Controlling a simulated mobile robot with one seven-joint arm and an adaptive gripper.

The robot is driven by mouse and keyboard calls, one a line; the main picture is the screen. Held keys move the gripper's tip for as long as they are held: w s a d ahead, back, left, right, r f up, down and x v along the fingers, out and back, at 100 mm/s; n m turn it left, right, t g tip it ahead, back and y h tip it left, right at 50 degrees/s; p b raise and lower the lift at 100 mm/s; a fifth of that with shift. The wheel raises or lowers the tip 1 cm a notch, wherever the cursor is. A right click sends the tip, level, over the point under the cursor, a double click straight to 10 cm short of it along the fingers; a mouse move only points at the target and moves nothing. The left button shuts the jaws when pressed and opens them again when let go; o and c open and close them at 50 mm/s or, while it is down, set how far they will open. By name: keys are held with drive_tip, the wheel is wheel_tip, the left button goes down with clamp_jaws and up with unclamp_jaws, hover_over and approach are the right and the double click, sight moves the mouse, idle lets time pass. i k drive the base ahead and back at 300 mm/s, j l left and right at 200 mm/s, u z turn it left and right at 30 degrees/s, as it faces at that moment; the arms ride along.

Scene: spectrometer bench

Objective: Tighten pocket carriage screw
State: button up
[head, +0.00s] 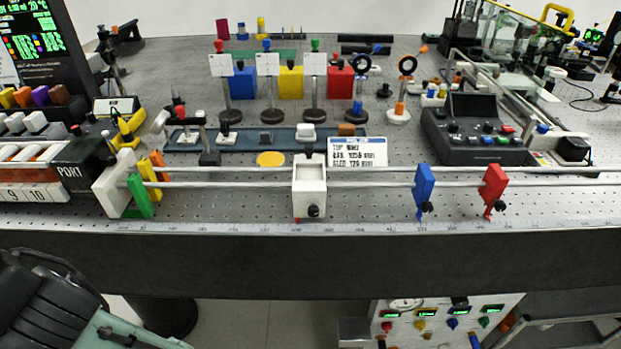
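The white pocket carriage (310,183) sits on the twin metal rails (370,184) near the middle of the bench's front edge. It is box-shaped with an open pocket in its top. A black screw knob (313,211) is on the low front face of the carriage, facing me. Another dark knob shows at its back edge. How tight the screw is cannot be seen. Part of my own arm shows at the lower left, below the bench edge and well away from the carriage. My gripper's fingers are not in view.
Blue (424,188) and red (493,188) carriages with black knobs stand on the rails to the right. A green plate (139,196) and a white end block (112,186) are at the left. A printed card (358,152) lies behind the carriage. The front strip of bench is clear.

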sight(313, 211)
drive_tip(key=k+l+z, duration=0.15)
drive_tip(key=l, duration=0.25)
drive_tip(key=k+l+z, duration=0.15)
drive_tip(key=l, duration=0.25)
drive_tip(key=k+l+z, duration=0.15)
drive_tip(key=l, duration=0.3)
drive_tip(key=i, duration=0.05)
